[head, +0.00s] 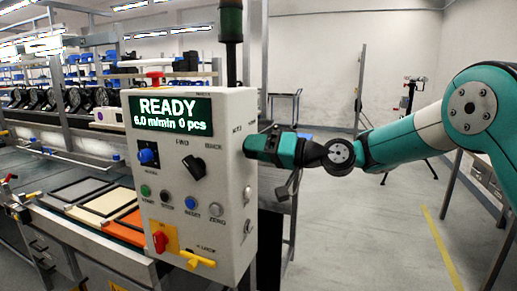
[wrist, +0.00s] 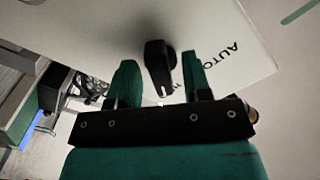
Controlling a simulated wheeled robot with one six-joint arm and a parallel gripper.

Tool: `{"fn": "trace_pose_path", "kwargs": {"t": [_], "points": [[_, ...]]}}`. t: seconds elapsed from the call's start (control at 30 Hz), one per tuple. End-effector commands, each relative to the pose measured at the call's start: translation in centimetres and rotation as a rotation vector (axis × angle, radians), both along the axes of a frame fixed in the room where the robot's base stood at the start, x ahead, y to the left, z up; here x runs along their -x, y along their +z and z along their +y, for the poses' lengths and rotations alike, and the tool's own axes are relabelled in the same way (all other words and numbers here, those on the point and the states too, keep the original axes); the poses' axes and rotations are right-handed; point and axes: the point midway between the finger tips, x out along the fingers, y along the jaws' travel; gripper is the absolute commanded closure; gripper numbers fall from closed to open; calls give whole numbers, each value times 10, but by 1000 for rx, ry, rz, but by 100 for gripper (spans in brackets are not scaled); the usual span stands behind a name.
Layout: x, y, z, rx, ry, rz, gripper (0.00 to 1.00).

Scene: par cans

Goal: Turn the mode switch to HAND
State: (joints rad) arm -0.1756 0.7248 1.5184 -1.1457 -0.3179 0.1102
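The mode switch is a black rotary knob (wrist: 160,65) on a white panel face in the wrist view. A white line marks its lower end. The word AUTO (wrist: 220,55) is printed to its right, and another label is mostly hidden behind my right-hand finger. My gripper (wrist: 159,62) has its fingers apart on either side of the knob, with a visible gap at the right; I cannot tell whether the left finger touches. In the head view my gripper (head: 250,145) is at the right side face of the control box (head: 225,180), hiding the switch there.
The box front has a READY display (head: 170,113), a black selector (head: 194,167), a blue knob (head: 148,154), several buttons, a red switch (head: 160,241) and a yellow lever (head: 198,259). A conveyor with panels (head: 100,200) lies left.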

Motion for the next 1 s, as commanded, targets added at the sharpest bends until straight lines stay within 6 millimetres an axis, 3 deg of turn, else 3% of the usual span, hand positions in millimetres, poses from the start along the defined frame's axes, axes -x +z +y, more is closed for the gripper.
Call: {"fn": "trace_pose_path", "kwargs": {"t": [0.13,0.27,0.7,1.0], "points": [[2,-1,-5,0,-1,1,55],[7,-3,-22,1,-3,0,55],[44,-3,-127,0,-6,0,55],[58,-3,-160,0,-3,-3,55]]}}
